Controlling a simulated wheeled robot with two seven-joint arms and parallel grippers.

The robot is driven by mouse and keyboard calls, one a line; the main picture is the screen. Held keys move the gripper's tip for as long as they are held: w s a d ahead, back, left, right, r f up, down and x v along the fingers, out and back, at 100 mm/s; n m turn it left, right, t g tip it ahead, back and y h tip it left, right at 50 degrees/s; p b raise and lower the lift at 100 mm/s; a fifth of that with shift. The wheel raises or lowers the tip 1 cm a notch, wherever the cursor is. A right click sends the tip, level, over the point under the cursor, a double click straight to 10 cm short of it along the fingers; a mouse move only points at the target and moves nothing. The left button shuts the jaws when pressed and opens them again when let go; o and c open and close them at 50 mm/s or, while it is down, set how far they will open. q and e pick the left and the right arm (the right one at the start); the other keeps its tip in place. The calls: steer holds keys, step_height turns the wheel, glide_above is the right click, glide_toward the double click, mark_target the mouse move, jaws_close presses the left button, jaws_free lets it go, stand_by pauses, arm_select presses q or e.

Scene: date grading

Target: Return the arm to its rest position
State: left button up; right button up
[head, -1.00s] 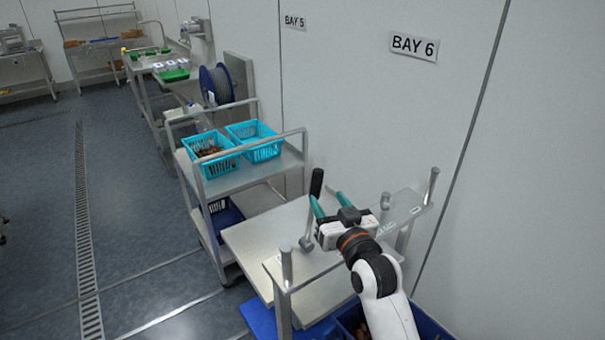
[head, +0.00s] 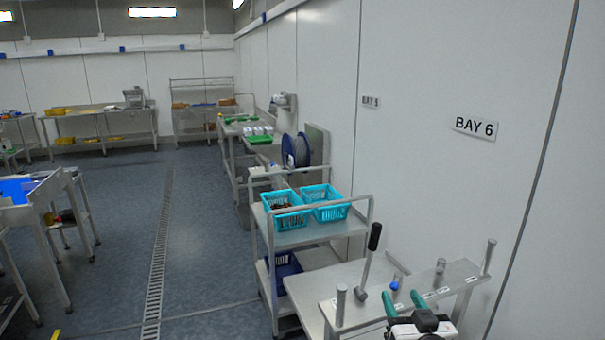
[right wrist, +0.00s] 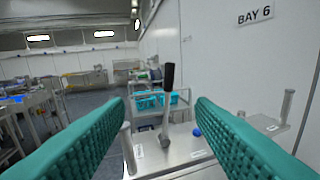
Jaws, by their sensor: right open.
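My right gripper (head: 404,301) is at the bottom right of the head view, by the steel bench (head: 345,277). Its teal fingers point away from me. In the right wrist view the two fingers stand wide apart with nothing between them, so it is open and empty. Beyond them, a lever with a black handle (head: 375,237) rises from the bench; it also shows in the right wrist view (right wrist: 168,78). The right arm behind the gripper is mostly below the frame. My left gripper is not in view.
A cart (head: 309,236) with two turquoise baskets (head: 286,219) stands beyond the bench, dark items in the left one. A small blue object (head: 395,285) is near my gripper. The wall with the BAY 6 sign (head: 475,127) is close on the right. The floor left of the cart is clear.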

steer(key=s+f+n+g, duration=0.1)
steer(key=s+f+g, duration=0.5)
steer(key=s, duration=0.4)
steer(key=s+f+g+h, duration=0.1)
steer(key=s+f+g, duration=0.2)
steer(key=s+f, duration=0.65)
steer(key=s+f+n+g, duration=0.1)
steer(key=s+f+g, duration=0.4)
steer(key=s, duration=0.7)
step_height(320, 180, down, 29)
steer(key=g+b, duration=0.1)
steer(key=b, duration=0.3)
arm_select(q)
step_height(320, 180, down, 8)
steer(key=b, duration=0.3)
steer(key=shift+b, duration=0.4)
arm_select(e)
steer(key=s+d+f+g, duration=0.1)
steer(key=s+d+f, duration=0.1)
steer(key=s+f, duration=0.7)
steer(key=s+d+f, duration=0.1)
steer(key=s+f, duration=0.7)
steer(key=f, duration=0.4)
steer(key=shift+s+d+g+h, duration=0.3)
steer(key=shift+s+d+g, duration=0.1)
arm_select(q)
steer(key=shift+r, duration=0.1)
